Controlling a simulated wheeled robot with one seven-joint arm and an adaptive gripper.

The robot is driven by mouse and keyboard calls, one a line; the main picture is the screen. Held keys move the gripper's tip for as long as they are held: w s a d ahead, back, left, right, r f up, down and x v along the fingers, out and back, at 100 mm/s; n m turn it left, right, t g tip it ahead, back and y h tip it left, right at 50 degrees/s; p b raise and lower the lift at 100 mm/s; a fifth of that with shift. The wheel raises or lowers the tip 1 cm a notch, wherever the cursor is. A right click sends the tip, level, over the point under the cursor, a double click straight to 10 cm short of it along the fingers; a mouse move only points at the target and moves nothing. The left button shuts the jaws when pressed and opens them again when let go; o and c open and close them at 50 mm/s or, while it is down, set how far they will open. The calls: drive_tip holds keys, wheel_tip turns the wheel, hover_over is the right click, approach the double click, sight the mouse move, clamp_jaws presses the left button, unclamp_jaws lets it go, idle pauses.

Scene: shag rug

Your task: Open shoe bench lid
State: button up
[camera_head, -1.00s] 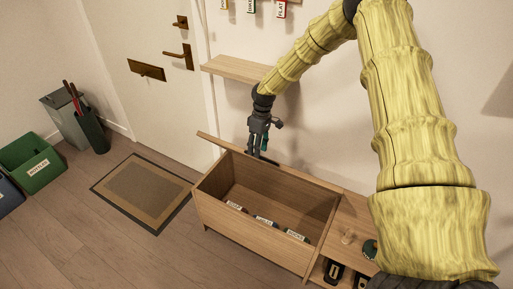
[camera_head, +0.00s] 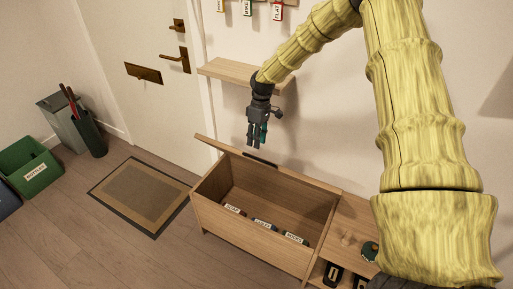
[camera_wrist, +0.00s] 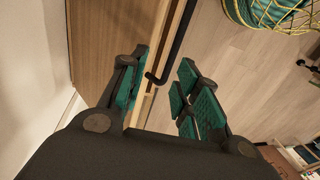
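The shoe bench (camera_head: 250,225) stands against the wall with its lid (camera_head: 225,148) raised, standing up at the back of the box. The box is open and its inside shows, with several labelled dividers along the bottom. A dark handle (camera_head: 260,158) is on the lid's upper edge; it also shows as a black bar in the wrist view (camera_wrist: 175,45). My gripper (camera_head: 256,146) hangs just above the lid's edge near the handle.
A wall shelf (camera_head: 235,70) is behind my gripper, with small labelled hooks above. A lower bench section (camera_head: 350,230) with shoes adjoins on the right. A doormat (camera_head: 145,195), green crate (camera_head: 30,165) and bins (camera_head: 65,125) are at left. The floor before the bench is clear.

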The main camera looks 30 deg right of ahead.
drive_tip(key=v, duration=0.6)
drive_tip(key=shift+r, duration=0.35)
drive_tip(key=shift+c, duration=0.5)
